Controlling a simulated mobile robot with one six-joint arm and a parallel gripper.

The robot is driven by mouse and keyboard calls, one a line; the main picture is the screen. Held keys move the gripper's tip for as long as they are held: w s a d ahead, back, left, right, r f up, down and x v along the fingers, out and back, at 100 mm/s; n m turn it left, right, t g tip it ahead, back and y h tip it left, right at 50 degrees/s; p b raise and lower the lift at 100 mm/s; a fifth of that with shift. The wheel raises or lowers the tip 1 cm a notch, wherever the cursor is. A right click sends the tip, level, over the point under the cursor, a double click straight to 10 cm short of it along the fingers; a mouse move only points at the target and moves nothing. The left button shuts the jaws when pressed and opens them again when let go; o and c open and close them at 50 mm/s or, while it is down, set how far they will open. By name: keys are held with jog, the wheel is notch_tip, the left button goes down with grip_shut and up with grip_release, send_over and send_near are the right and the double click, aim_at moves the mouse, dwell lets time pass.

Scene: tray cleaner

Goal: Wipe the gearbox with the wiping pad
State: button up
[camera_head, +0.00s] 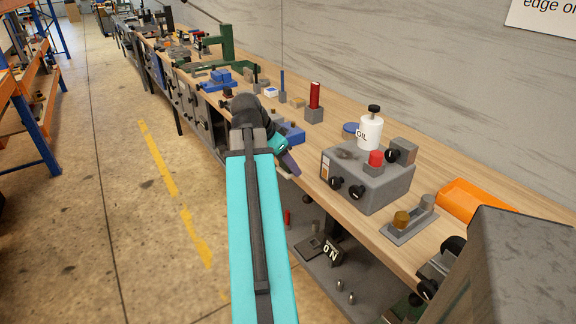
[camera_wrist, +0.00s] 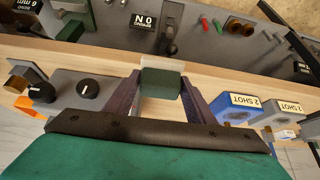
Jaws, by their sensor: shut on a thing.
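The gearbox (camera_head: 368,178) is a grey box with black knobs and a red cap on the bench, right of my gripper in the head view. A dark smudge shows on its top. In the wrist view the gearbox (camera_wrist: 75,92) is at the left, apart from my gripper. My gripper (camera_wrist: 160,84) is shut on the wiping pad (camera_wrist: 161,82), a green block with a pale side between the purple fingers. In the head view my gripper (camera_head: 289,163) is at the bench's front edge, left of the gearbox; the pad is mostly hidden there.
A white oil bottle (camera_head: 370,132) stands at the gearbox's back. An orange tray (camera_head: 476,201) and a grey holder with a brass knob (camera_head: 401,220) are at the right. The floor (camera_head: 150,220) left is clear.

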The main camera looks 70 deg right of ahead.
jog(key=w+a+f+n+t, duration=0.2)
jog(key=w+a+f+n, duration=0.15)
jog(key=w+a, duration=0.45)
jog(key=w+a+f+n+t, duration=0.2)
jog(key=w+a+n, duration=0.3)
jog(key=w, duration=0.7)
jog(key=w+a+f+n+t, duration=0.2)
jog(key=w+a+f+n, duration=0.15)
jog(key=w+a, duration=0.45)
jog(key=w+a+f+n+t+y, duration=0.1)
jog(key=w+a+n, duration=0.3)
jog(key=a, duration=0.7)
jog(key=w+a+f+n+t+y, duration=0.1)
jog(key=w+a+f+n+y, duration=0.1)
jog(key=w+a+f+n, duration=0.2)
jog(key=w+a+f+n+t+y, duration=0.1)
jog(key=w+a+n, duration=0.3)
jog(key=a, duration=1.5)
jog(key=w+f+y, duration=0.1)
jog(key=w, duration=0.3)
jog(key=shift+w+a+f, duration=0.2)
jog(key=shift+w+f, duration=0.05)
jog(key=shift+w, duration=0.15)
